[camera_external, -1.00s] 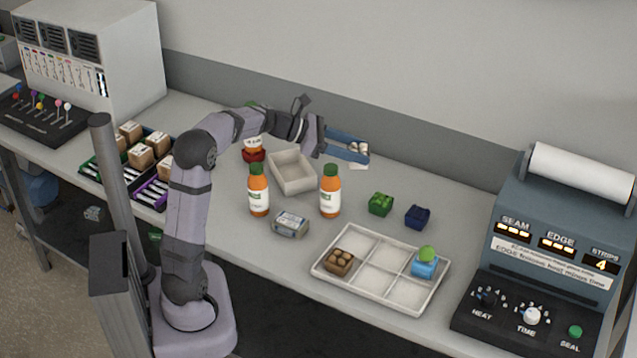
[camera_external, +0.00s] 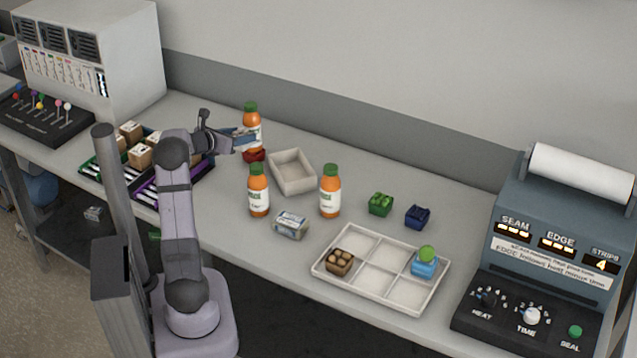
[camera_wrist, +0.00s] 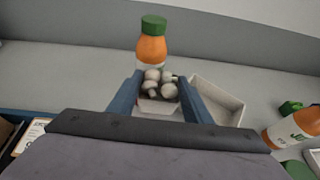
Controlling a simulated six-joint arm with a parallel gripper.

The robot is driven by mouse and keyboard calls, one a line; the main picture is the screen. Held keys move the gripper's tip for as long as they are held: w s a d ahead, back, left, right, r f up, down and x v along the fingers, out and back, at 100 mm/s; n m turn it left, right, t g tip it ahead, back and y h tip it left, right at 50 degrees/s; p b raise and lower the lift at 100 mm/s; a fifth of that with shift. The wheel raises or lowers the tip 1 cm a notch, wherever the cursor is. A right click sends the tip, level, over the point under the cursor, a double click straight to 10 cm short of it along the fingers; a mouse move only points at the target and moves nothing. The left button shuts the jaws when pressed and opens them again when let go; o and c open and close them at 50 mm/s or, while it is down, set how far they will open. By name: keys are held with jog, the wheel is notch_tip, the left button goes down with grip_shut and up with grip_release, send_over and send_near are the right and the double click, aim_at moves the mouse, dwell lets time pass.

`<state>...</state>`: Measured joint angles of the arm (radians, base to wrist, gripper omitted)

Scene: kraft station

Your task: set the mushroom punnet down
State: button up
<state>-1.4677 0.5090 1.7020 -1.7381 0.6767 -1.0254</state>
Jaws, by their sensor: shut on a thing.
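My gripper (camera_wrist: 159,79) is shut on the mushroom punnet (camera_wrist: 158,105), with one blue finger on each side of it in the wrist view. White-grey mushrooms fill the punnet. In the external view my gripper (camera_external: 243,138) is raised at the back left of the bench, in front of an orange bottle with a green cap (camera_external: 251,112). The punnet is hard to make out there. I cannot tell its exact height above the bench.
An empty pale tray (camera_external: 293,185) lies right of my gripper. Two more bottles (camera_external: 259,205) (camera_external: 330,204) stand nearer. Crates of brown boxes (camera_external: 139,157) lie left. A divided white tray (camera_external: 353,294) lies at front right.

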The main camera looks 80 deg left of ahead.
jog(key=shift+s+a+f+n+g, duration=0.15)
jog(key=shift+s+a+f, duration=0.1)
jog(key=shift+s+a, duration=0.3)
jog(key=shift+s+a+f+n+g, duration=0.15)
jog(key=shift+s+a+f, duration=0.05)
jog(key=shift+s+a, duration=0.25)
jog(key=shift+y, duration=0.3)
jog(key=shift+d+f, duration=0.1)
jog(key=shift+f, duration=4.7)
jog(key=shift+f, duration=0.25)
jog(key=o, duration=1.1)
jog(key=shift+r, duration=0.1)
jog(key=shift+c, duration=0.2)
jog(key=shift+r, duration=0.15)
